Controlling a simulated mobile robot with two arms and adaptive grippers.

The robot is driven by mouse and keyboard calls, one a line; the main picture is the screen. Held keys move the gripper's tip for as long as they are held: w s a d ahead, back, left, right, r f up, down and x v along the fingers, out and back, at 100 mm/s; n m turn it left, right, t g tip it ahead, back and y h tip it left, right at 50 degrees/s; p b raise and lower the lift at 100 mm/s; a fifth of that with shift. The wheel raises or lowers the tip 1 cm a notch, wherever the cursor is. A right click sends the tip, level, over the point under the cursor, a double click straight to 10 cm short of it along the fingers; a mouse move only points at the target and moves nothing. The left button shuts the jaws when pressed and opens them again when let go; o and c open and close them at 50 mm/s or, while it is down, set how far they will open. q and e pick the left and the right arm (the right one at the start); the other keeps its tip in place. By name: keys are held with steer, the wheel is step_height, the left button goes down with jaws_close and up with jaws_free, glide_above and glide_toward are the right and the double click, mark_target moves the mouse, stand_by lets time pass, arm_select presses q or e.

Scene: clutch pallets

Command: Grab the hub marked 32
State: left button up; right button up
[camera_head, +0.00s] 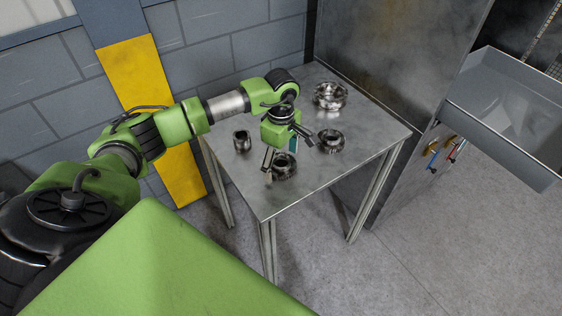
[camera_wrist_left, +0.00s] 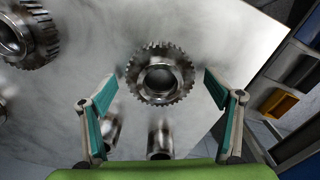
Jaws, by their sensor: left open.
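Several bare metal parts sit on the metal table, and no number can be read on any, so I cannot tell which is the hub marked 32. In the head view there is a toothed hub (camera_head: 284,168) near the front, another hub (camera_head: 332,142) to its right, a larger ring-shaped part (camera_head: 330,96) at the back and a small cylinder (camera_head: 242,141) at the left. My left gripper (camera_head: 286,147) is open and empty above the table. In the left wrist view, a toothed hub (camera_wrist_left: 160,64) lies ahead, between the spread fingers. My right gripper is not in view.
The metal table (camera_head: 365,150) has free room at its right and front. In the wrist view, a larger gear (camera_wrist_left: 28,42) is at upper left and a cylindrical part (camera_wrist_left: 160,140) is nearer. A grey open bin (camera_head: 500,145) stands right of the table.

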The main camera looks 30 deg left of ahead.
arm_select(q)
steer(key=c, duration=1.7)
steer(key=shift+c, duration=0.3)
steer(key=shift+w+r, duration=0.1)
steer(key=shift+r, duration=0.05)
